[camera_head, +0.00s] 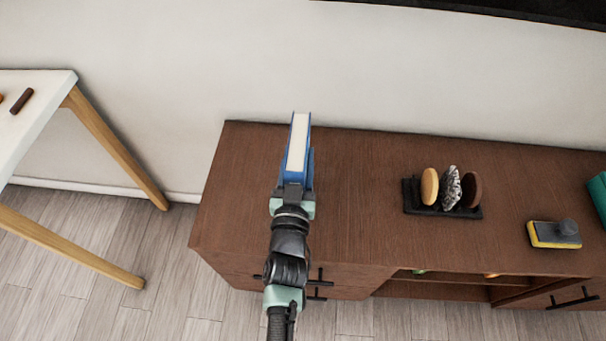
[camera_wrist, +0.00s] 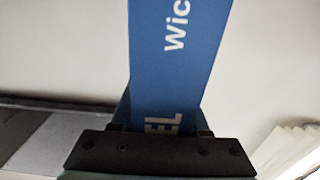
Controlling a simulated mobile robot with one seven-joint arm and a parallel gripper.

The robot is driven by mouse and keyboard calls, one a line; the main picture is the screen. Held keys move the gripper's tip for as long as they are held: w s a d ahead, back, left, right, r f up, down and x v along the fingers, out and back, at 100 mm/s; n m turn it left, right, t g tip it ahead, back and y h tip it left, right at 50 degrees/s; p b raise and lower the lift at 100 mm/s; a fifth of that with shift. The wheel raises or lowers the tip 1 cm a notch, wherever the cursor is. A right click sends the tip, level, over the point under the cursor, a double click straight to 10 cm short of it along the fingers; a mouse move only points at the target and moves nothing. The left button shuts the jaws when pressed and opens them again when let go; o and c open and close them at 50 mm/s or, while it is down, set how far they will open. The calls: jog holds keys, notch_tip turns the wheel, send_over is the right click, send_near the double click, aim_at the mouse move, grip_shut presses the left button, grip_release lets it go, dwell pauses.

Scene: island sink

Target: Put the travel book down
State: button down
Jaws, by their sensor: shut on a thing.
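The travel book (camera_head: 299,140) is blue with white page edges and stands on edge in my gripper (camera_head: 294,178). In the head view it shows over the left part of the brown wooden cabinet (camera_head: 350,165). I cannot tell whether it touches the top. In the wrist view the blue cover (camera_wrist: 178,60) fills the middle, with white letters "Wic" and paler letters "EL". My gripper is shut on the book. Its fingertips are mostly hidden by the book in the wrist view.
A black rack (camera_head: 440,209) with several round pieces stands on the cabinet to the right. A yellow and grey block (camera_head: 553,234) and a teal object (camera_head: 598,192) lie farther right. A white table (camera_head: 35,105) stands at left. The cabinet top between book and rack is clear.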

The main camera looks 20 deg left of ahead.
jog(key=shift+w+f+b, duration=0.1)
jog(key=shift+f+b, duration=1.15)
jog(key=shift+f, duration=1)
jog(key=shift+f, duration=0.2)
jog(key=shift+c, duration=2)
grip_release()
jog(key=shift+f, duration=0.1)
